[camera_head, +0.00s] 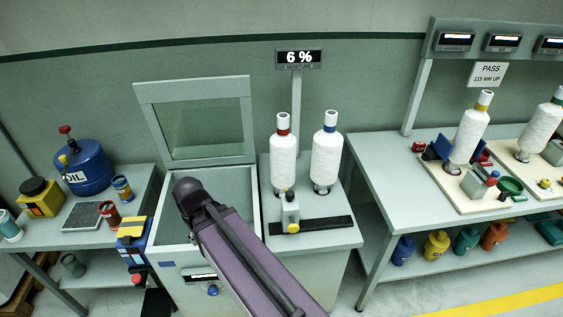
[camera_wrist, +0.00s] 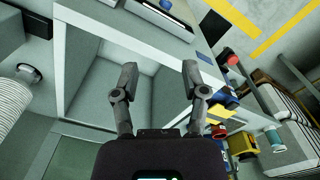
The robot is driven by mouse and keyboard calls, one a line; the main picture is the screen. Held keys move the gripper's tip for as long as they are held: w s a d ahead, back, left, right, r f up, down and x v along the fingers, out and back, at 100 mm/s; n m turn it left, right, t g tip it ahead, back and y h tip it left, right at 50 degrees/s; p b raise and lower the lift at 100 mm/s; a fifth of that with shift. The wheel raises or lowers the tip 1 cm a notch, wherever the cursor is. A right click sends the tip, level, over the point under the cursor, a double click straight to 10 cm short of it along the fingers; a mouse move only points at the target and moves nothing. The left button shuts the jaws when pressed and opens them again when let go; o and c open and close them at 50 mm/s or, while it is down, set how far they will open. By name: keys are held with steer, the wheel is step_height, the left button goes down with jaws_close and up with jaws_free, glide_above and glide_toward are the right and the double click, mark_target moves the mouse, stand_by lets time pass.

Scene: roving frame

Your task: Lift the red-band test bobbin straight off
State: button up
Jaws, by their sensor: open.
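The red-band bobbin (camera_head: 284,160) is a white wound cone with a red band near its top. It stands upright on the grey cabinet top in the head view, left of the blue-band bobbin (camera_head: 326,157). My gripper (camera_wrist: 159,74) is open and empty in the wrist view, over the open-topped chamber. In the head view my purple arm crosses in front of that chamber, and the gripper's fingers do not show. A white wound bobbin (camera_wrist: 12,97) shows at the wrist view's left edge; its band is out of view, so I cannot tell which it is.
The open chamber (camera_head: 249,209) has its framed lid (camera_head: 196,121) raised behind it. A small grey device (camera_head: 290,210) and a black strip (camera_head: 322,228) lie before the bobbins. A post holds the 6 % display (camera_head: 298,57). The right bench (camera_head: 378,148) carries more bobbins.

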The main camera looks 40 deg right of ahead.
steer(key=o, duration=0.6)
steer(key=shift+d, duration=0.15)
steer(key=shift+w+d+r+m+y+p, duration=0.3)
steer(key=shift+w+d+m, duration=0.2)
steer(key=shift+d+m, duration=0.25)
steer(key=w+d+r+m+t+y+p, duration=0.25)
steer(key=w+d+r+m, duration=0.2)
steer(key=d+m, duration=0.55)
steer(key=w+d+r+m+t+y+p, duration=0.25)
steer(key=d+r+m+t, duration=0.2)
steer(key=d+m, duration=0.5)
steer(key=s+d+r+m+t+h+p, duration=0.1)
steer(key=d+r+m+t, duration=0.1)
steer(key=d, duration=0.6)
steer(key=s+d+r+m+t+p, duration=0.1)
steer(key=s+d+r+m+t, duration=0.1)
steer(key=d+r+m, duration=0.3)
steer(key=s+d+r+m+t+h+p, duration=0.1)
steer(key=d+r+m, duration=0.3)
steer(key=d, duration=0.8)
steer(key=shift+s+m+t+h, duration=0.25)
steer(key=shift+m+t+h, duration=0.05)
steer(key=shift+m+t, duration=0.35)
